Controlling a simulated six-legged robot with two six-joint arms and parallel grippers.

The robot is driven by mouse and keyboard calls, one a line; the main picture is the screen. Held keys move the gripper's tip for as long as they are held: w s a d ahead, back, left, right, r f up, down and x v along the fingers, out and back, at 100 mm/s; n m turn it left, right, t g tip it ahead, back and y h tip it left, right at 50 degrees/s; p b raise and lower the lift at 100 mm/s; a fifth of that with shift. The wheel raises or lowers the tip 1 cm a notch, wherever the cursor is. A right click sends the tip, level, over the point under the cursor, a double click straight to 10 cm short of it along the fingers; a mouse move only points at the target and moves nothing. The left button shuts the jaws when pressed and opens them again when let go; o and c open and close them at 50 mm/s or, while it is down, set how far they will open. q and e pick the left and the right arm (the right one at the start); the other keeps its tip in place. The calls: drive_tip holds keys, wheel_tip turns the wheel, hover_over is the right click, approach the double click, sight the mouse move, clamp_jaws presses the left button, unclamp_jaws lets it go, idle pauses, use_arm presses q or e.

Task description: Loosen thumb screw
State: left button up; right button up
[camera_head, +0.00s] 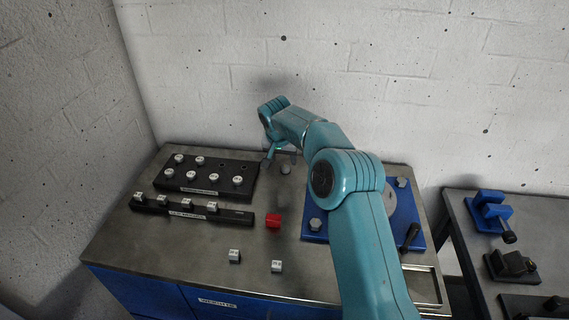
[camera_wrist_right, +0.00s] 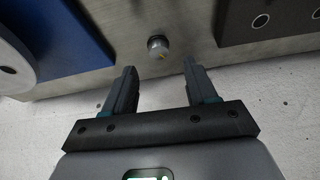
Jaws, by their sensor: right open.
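A small grey round knob, which looks like a thumb screw (camera_head: 285,169), stands on the metal bench near its back edge. It also shows in the right wrist view (camera_wrist_right: 158,46), with a small yellowish mark. My right gripper (camera_head: 279,157) is open and empty. In the right wrist view its fingertips (camera_wrist_right: 161,66) point toward the knob, which sits just beyond them, roughly centred in the gap. No contact shows. Grey hex knobs (camera_head: 315,224) also stand on the blue base plate (camera_head: 425,240), which my right arm partly hides. My left gripper is not in view.
A black block with weights and holes (camera_head: 207,191) and a black rail (camera_head: 238,216) lie to the left. A white wall (camera_head: 250,60) rises close behind the bench. A black handle (camera_head: 410,236) sticks up right.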

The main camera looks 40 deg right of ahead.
sight(285, 168)
drive_tip(key=p+x, duration=0.1)
drive_tip(key=x, duration=0.4)
drive_tip(key=shift+d+f, duration=0.2)
drive_tip(key=shift+f, duration=0.1)
drive_tip(key=c, duration=1.1)
drive_tip(key=shift+o, duration=0.2)
